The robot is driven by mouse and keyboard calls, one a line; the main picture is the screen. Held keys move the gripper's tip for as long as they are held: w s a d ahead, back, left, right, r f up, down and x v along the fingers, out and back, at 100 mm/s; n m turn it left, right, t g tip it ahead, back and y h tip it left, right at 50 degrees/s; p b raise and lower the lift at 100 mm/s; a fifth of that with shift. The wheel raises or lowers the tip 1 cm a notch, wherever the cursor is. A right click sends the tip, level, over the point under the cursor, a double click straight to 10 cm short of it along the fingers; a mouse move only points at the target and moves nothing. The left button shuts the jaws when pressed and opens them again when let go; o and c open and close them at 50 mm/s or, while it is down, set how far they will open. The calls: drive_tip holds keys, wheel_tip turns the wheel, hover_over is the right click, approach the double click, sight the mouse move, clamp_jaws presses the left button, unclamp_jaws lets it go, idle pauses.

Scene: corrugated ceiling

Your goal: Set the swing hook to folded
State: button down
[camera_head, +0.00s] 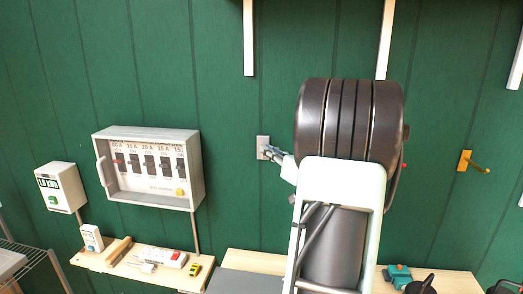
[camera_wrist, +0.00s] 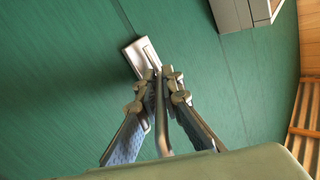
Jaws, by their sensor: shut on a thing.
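The swing hook has a grey metal plate (camera_head: 263,143) fixed to the green wall, left of my arm in the head view. In the wrist view the swing hook (camera_wrist: 137,52) shows its plate at top centre, with a metal rod coming out from it between my fingers. My gripper (camera_wrist: 158,80) is shut on this rod near the plate. In the head view my gripper (camera_head: 273,153) is at the plate, and my arm hides much of the area to its right. The exact angle of the rod to the wall is hard to tell.
A grey breaker box (camera_head: 196,160) hangs on the wall to the left. Below it a wooden shelf (camera_head: 92,260) holds small items. A yellow hook (camera_head: 464,161) is on the wall at right. The wall around the grey plate is bare.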

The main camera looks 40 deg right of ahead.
drive_tip(key=shift+r, duration=0.2)
drive_tip(key=c, duration=2.1)
unclamp_jaws()
drive_tip(key=shift+f, duration=0.15)
drive_tip(key=s, duration=1.2)
drive_tip(key=shift+a, duration=0.4)
